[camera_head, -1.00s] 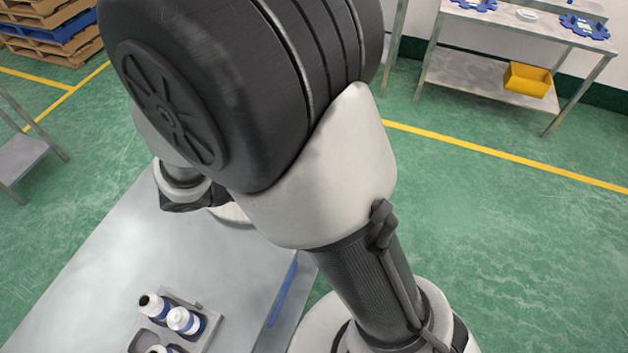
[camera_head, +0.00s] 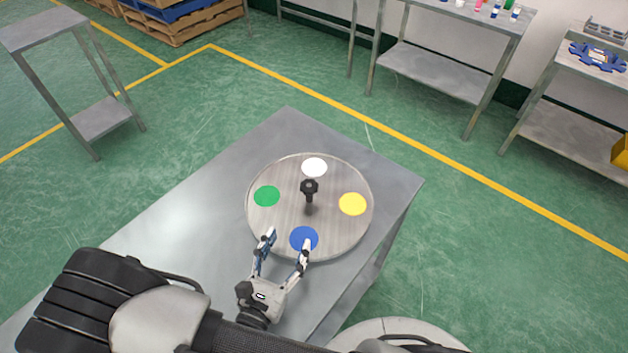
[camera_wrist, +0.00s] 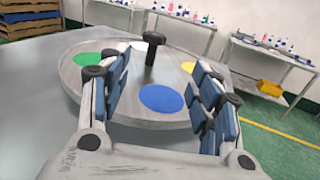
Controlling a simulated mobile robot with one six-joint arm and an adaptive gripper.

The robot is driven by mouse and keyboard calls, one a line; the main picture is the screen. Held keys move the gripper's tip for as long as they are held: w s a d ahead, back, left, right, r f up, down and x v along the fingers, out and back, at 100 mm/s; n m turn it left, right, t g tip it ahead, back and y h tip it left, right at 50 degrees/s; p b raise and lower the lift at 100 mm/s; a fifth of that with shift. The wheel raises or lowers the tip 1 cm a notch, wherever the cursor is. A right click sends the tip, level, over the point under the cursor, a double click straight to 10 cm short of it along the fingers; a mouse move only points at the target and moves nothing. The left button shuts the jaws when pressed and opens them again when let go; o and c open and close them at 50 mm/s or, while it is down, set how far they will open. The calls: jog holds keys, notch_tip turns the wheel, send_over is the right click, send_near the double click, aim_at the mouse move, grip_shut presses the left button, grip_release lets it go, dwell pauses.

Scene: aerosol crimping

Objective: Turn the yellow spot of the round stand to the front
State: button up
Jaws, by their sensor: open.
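The round stand (camera_head: 285,220) is a grey disc on the metal table, with a black knob (camera_head: 309,187) standing at its centre. Its yellow spot (camera_head: 352,204) is at the right in the head view. The blue spot (camera_head: 304,238) is at the near side, the green spot (camera_head: 266,196) at the left and the white spot (camera_head: 314,167) at the far side. My gripper (camera_head: 286,242) is open and empty over the near edge of the disc, by the blue spot. In the wrist view the knob (camera_wrist: 152,48) stands ahead, between the spread fingers but farther off.
The metal table (camera_head: 200,215) has free room left of the disc. Its right edge is close to the disc. Shelving tables with bottles (camera_head: 495,10) stand at the back, and a small side table (camera_head: 45,30) stands at the far left.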

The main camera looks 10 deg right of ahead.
aim_at(309, 187)
jog(key=shift+a+f+n+y, duration=0.25)
jog(key=shift+f+n+y, duration=0.05)
jog(key=shift+n+y, duration=0.1)
jog(key=shift+w, duration=0.15)
jog(key=b+x, duration=0.1)
jog(key=x, duration=1)
jog(key=b+x, duration=0.1)
jog(key=x, duration=0.5)
jog(key=shift+r+b, duration=0.3)
grip_shut()
